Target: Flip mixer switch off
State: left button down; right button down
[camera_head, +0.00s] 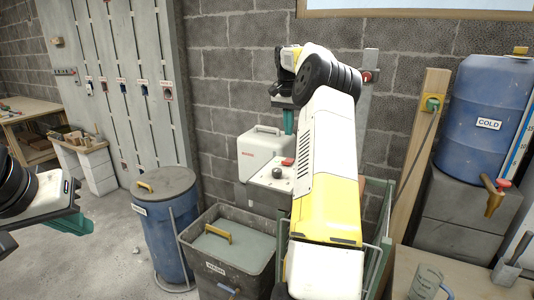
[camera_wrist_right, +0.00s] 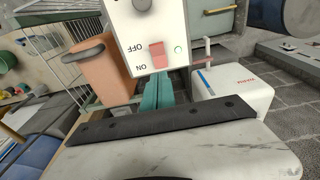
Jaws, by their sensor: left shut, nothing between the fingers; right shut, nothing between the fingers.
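The white switch panel (camera_wrist_right: 118,25) carries a red rocker switch (camera_wrist_right: 157,55) beside upside-down ON and OFF labels, with a black knob (camera_wrist_right: 143,5) and a small greenish ring light (camera_wrist_right: 178,48). The switch also shows in the head view (camera_head: 288,162). My right gripper (camera_wrist_right: 160,80) is shut and empty. Its teal fingertips are close to the ON end of the switch; I cannot tell whether they touch. In the head view the right gripper (camera_head: 289,122) is above the panel. My left gripper (camera_head: 78,223) is shut and empty at the far left, well away from the panel.
A white box with red lettering (camera_head: 258,152) stands beside the panel. A grey bin (camera_head: 205,262) and a lidded blue barrel (camera_head: 165,225) stand in front and to the left. A wooden post (camera_head: 412,150) and a blue COLD tank (camera_head: 480,105) stand to the right.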

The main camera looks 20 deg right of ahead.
send_over(287, 162)
jog(key=w+d, duration=0.1)
jog(key=w, duration=0.1)
jog(key=f, duration=0.6)
jog(key=shift+s+d, duration=0.2)
jog(key=shift+s, duration=0.05)
jog(key=f, duration=0.2)
jog(key=a, duration=0.1)
jog(key=shift+s+f, duration=0.4)
jog(key=shift+a+f, duration=0.15)
jog(key=shift+f, duration=0.2)
jog(key=shift+s, duration=0.1)
jog(key=shift+s+a+f+t+h, duration=0.2)
jog(key=shift+a+f+t+h, duration=0.2)
jog(key=shift+h, duration=0.1)
jog(key=shift+d+f, duration=0.1)
jog(key=shift+d, duration=0.05)
jog(key=shift+w+d, duration=0.1)
jog(key=shift+w, duration=0.05)
